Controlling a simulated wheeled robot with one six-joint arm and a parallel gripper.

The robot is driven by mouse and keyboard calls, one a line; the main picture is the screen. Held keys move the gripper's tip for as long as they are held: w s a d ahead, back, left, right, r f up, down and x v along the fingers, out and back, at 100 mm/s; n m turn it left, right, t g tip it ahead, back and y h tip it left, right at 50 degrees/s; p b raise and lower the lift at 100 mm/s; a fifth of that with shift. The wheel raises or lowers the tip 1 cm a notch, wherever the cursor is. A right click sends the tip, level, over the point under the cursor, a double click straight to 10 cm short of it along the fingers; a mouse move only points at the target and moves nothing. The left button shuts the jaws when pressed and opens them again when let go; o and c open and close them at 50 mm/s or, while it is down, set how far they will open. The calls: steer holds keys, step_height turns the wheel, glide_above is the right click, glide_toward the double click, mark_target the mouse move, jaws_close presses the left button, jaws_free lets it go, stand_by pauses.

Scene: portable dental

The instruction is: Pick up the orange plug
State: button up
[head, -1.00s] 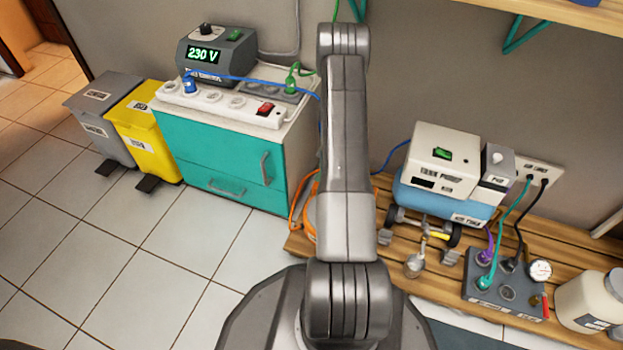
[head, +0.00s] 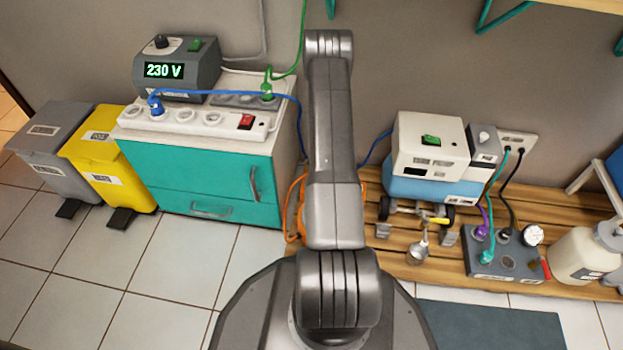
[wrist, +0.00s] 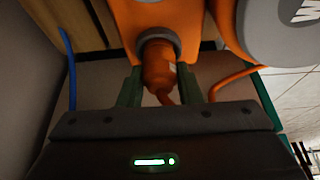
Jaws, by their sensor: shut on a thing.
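In the wrist view the orange plug (wrist: 158,72) points up into a dark round socket (wrist: 157,42) on an orange housing (wrist: 158,15). An orange cord bends away from its lower end. My gripper (wrist: 159,80) has one green finger on each side of the plug and is shut on it. The plug's tip is hidden at the socket, so I cannot tell how deep it sits. In the head view my arm hides the gripper and the plug; only some orange cable (head: 290,210) shows beside the arm.
A grey round part (wrist: 290,25) stands close on the right in the wrist view, and a blue cable (wrist: 69,65) hangs at left. In the head view the teal cabinet (head: 205,172) is left of my arm; the wooden pallet (head: 400,262) with equipment is right.

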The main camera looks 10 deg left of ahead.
steer(key=c, duration=0.4)
steer(key=shift+o, duration=0.2)
steer(key=shift+r, duration=0.1)
step_height(320, 180, up, 10)
steer(key=shift+f+p, duration=0.1)
steer(key=shift+p, duration=1.05)
